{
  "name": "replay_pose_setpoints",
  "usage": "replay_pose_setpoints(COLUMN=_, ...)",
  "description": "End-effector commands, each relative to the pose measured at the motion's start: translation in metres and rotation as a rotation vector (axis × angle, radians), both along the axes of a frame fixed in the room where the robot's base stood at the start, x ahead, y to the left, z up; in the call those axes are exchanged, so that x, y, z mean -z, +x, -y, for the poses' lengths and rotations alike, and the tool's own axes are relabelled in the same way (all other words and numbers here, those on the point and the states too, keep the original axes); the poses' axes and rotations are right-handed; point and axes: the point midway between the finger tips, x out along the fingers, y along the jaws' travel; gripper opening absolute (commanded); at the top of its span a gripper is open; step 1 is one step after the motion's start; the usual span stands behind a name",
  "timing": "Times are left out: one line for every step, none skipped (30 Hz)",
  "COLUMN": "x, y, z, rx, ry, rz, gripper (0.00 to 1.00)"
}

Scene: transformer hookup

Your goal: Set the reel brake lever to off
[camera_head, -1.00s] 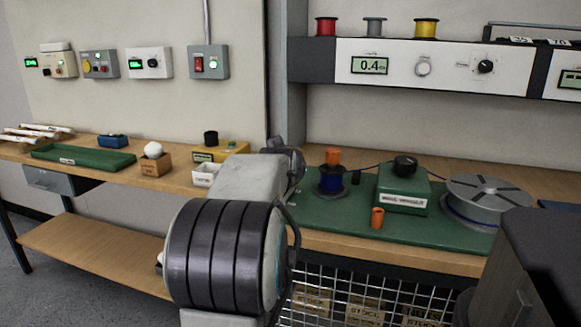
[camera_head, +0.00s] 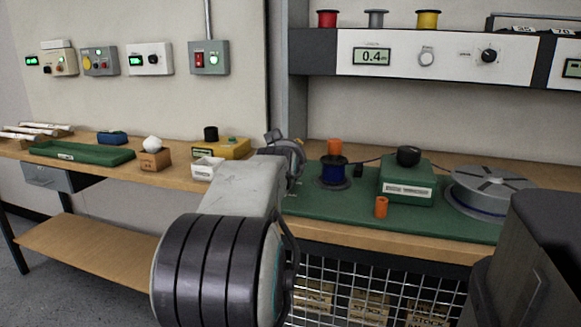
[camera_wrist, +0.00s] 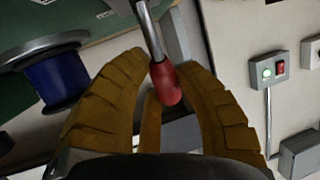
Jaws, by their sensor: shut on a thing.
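The reel brake lever shows in the wrist view as a bright metal rod with a red grip (camera_wrist: 166,84). My gripper (camera_wrist: 160,72) has its ribbed yellow-brown fingers around the red grip and is shut on it. The rod runs from the grip to the top edge of the picture. In the head view my arm hides the lever and the fingers. A blue reel (camera_head: 334,172) stands just right of my wrist there; it also shows at the left of the wrist view (camera_wrist: 58,78). I cannot read any off mark.
The green board (camera_head: 330,208) also carries a green box with a black knob (camera_head: 407,178), an orange cylinder (camera_head: 381,207) and a large grey reel (camera_head: 490,186). A small white bin (camera_head: 207,169) and a yellow box (camera_head: 232,149) stand left of my arm.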

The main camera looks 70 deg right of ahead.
Motion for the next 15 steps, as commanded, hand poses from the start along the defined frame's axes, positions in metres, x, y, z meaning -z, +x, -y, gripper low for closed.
replay_pose_setpoints(x=0.0027, y=-0.0009, z=-0.0002, rx=0.001, ry=0.003, rz=-0.002, gripper=0.0)
replay_pose_setpoints(x=0.0021, y=-0.0009, z=-0.0003, rx=0.001, ry=0.003, rz=-0.002, gripper=0.0)
replay_pose_setpoints(x=0.0017, y=-0.0009, z=-0.0002, rx=0.001, ry=0.004, rz=-0.002, gripper=0.0)
replay_pose_setpoints(x=0.0017, y=-0.0009, z=-0.0002, rx=0.001, ry=0.004, rz=-0.002, gripper=0.0)
replay_pose_setpoints(x=0.0017, y=-0.001, z=-0.0002, rx=0.001, ry=0.005, rz=-0.002, gripper=0.0)
replay_pose_setpoints(x=0.0018, y=-0.001, z=-0.0002, rx=0.001, ry=0.005, rz=-0.002, gripper=0.0)
replay_pose_setpoints(x=0.0019, y=-0.0011, z=-0.0002, rx=0.001, ry=0.005, rz=-0.002, gripper=0.0)
replay_pose_setpoints(x=0.0019, y=-0.0011, z=-0.0002, rx=0.001, ry=0.005, rz=-0.002, gripper=0.0)
replay_pose_setpoints(x=0.002, y=-0.0012, z=-0.0002, rx=0.001, ry=0.006, rz=-0.003, gripper=0.31)
replay_pose_setpoints(x=0.002, y=-0.0011, z=-0.0002, rx=0.001, ry=0.006, rz=-0.003, gripper=0.33)
replay_pose_setpoints(x=0.0019, y=-0.0011, z=-0.0002, rx=0.001, ry=0.005, rz=-0.002, gripper=0.36)
replay_pose_setpoints(x=0.0017, y=-0.001, z=-0.0002, rx=0.001, ry=0.005, rz=-0.002, gripper=0.4)
replay_pose_setpoints(x=0.0016, y=-0.001, z=-0.0002, rx=0.001, ry=0.005, rz=-0.002, gripper=0.42)
replay_pose_setpoints(x=0.0014, y=-0.001, z=-0.0002, rx=0.001, ry=0.004, rz=-0.002, gripper=0.45)
replay_pose_setpoints(x=0.0012, y=-0.0009, z=-0.0002, rx=0.001, ry=0.004, rz=-0.002, gripper=0.48)
